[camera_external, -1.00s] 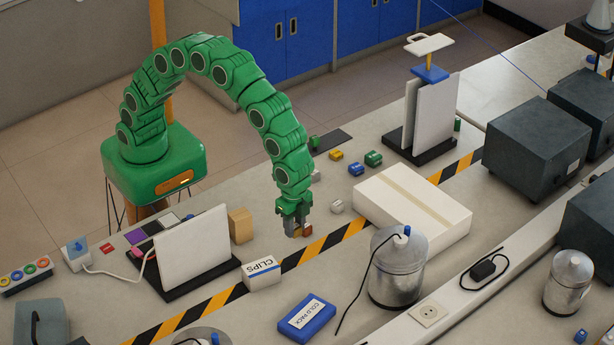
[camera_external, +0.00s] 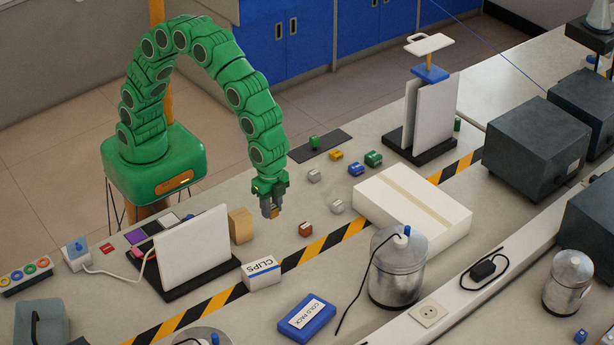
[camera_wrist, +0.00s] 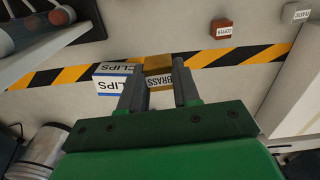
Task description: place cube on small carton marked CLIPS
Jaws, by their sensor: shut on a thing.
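My gripper (camera_external: 271,212) is shut on a brass-coloured cube (camera_wrist: 158,65), whose label reads BRASS in the wrist view. The cube sits between the fingertips (camera_wrist: 160,90), raised above the table. The small white carton marked CLIPS (camera_external: 262,273) stands on the table by the striped tape, below my gripper in the external view. The carton also shows in the wrist view (camera_wrist: 117,72), just left of the held cube. Its top is clear.
A copper-coloured cube (camera_external: 305,230) lies right of the gripper. A wooden block (camera_external: 241,226) and an upright white panel (camera_external: 193,249) stand left of it. A blue cold pack (camera_external: 306,317) lies in front. Several small cubes and a large white box (camera_external: 412,211) are further right.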

